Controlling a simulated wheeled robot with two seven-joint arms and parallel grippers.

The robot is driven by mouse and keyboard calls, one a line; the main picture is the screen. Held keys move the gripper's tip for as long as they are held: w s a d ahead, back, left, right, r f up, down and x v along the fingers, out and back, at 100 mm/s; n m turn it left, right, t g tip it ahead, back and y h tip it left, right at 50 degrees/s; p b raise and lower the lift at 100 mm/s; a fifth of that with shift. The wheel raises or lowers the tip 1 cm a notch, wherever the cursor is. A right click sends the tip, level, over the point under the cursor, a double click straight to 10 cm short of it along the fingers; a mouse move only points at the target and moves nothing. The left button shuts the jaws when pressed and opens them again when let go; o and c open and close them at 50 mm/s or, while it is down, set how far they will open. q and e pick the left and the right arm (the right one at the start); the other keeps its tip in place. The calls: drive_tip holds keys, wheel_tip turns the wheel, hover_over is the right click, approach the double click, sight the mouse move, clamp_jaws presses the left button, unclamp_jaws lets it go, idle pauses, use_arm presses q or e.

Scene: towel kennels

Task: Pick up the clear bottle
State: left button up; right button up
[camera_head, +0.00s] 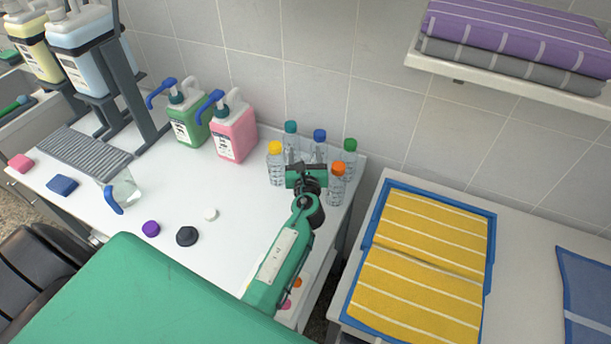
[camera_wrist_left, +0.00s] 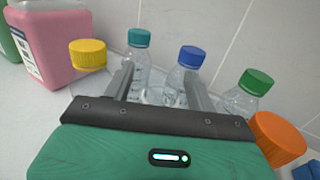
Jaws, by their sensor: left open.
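Several clear bottles stand upright together at the right end of the white counter. Their caps differ: a yellow-capped bottle (camera_head: 276,172), a teal-capped bottle (camera_head: 291,145), a blue-capped bottle (camera_head: 319,153), a green-capped bottle (camera_head: 349,164) and an orange-capped bottle (camera_head: 337,190). My left gripper (camera_head: 306,172) is open in the middle of this group. In the left wrist view, the left gripper's fingers (camera_wrist_left: 160,80) point towards the teal-capped and blue-capped bottles, with clear material between them. I cannot tell whether that is a separate uncapped bottle. My right gripper is not in view.
Pink (camera_head: 233,133) and green (camera_head: 187,119) pump jugs stand left of the bottles against the tiled wall. Loose caps, including a black one (camera_head: 187,236), lie on the counter (camera_head: 170,190). A blue tray (camera_head: 491,250) with yellow towels is at right. A towel shelf (camera_head: 510,79) is above.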

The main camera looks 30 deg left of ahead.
use_arm(q)
clamp_jaws()
